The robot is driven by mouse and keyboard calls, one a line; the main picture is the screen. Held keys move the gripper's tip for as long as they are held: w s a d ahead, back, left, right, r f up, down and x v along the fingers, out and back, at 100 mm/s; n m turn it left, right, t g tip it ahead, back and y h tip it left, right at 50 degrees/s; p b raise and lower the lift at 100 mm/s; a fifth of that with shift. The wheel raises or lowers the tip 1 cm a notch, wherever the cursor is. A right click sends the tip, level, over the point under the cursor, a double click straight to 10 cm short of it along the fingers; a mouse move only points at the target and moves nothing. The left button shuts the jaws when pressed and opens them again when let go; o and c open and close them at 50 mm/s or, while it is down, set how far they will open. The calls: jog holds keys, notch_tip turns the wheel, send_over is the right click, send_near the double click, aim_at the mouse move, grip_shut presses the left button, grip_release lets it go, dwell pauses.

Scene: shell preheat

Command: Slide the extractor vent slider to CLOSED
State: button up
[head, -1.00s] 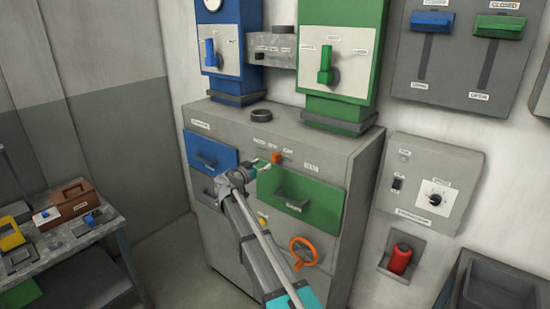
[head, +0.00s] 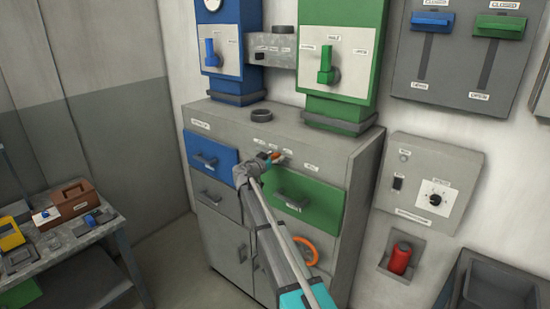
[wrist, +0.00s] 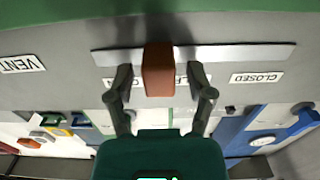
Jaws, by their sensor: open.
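The orange-brown vent slider knob (wrist: 158,70) sticks out from a pale track (wrist: 240,53) in the wrist view, left of the track's middle. The CLOSED label (wrist: 257,77) is right of the knob, and the VENT label (wrist: 22,64) is beyond the track's left end. Labels near the knob are partly hidden by my fingers. My gripper (wrist: 160,75) is open, with one finger on each side of the knob and small gaps showing. In the head view my gripper (head: 270,158) is at the cabinet front, largely covering the slider; a bit of orange shows.
Below the slider are a blue drawer (head: 211,158), a green drawer (head: 325,210) and an orange handwheel (head: 310,249). A wall panel (head: 465,60) with blue and green sliders hangs at upper right. A cluttered bench (head: 60,245) stands at left.

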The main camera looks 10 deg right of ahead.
aim_at(258, 147)
grip_shut()
jog(key=w+a, duration=0.8)
dwell(0.4)
grip_release()
jog(key=shift+s, duration=0.1)
